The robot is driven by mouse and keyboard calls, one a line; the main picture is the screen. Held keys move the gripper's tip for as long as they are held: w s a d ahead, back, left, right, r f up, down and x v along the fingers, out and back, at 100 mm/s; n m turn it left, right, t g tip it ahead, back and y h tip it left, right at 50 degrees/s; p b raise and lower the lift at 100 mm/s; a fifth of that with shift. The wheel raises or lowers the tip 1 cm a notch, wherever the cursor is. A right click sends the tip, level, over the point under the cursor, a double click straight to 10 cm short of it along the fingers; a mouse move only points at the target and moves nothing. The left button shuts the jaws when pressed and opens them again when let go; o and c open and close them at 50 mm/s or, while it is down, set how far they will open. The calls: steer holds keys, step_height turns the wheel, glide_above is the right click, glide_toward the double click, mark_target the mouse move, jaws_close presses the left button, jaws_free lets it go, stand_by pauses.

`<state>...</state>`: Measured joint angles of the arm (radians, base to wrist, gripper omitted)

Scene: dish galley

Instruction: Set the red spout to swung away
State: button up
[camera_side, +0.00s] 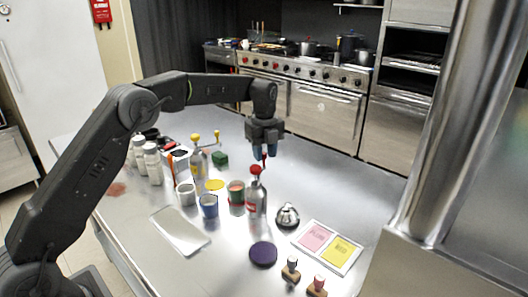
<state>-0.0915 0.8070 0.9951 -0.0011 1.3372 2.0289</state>
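The red spout (256,170) sits on top of a grey bottle (257,197) with a red label, upright near the middle of the counter. A thin red part of the spout rises up toward my gripper. My gripper (266,154) points down just above the spout, with its bluish fingertips close to that red part. I cannot tell whether the fingers touch the spout or how far apart they are.
A bottle with yellow spout parts (198,162) stands to the left, near a blue cup (209,206) and a terracotta cup (236,190). A silver bell (288,215), a purple disc (263,253) and a card tray (327,247) lie right and in front. A steel post (440,120) rises at right.

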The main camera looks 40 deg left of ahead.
steer(key=shift+o, duration=0.8)
step_height(320, 180, up, 14)
steer(key=shift+f, duration=0.15)
stand_by(0.4)
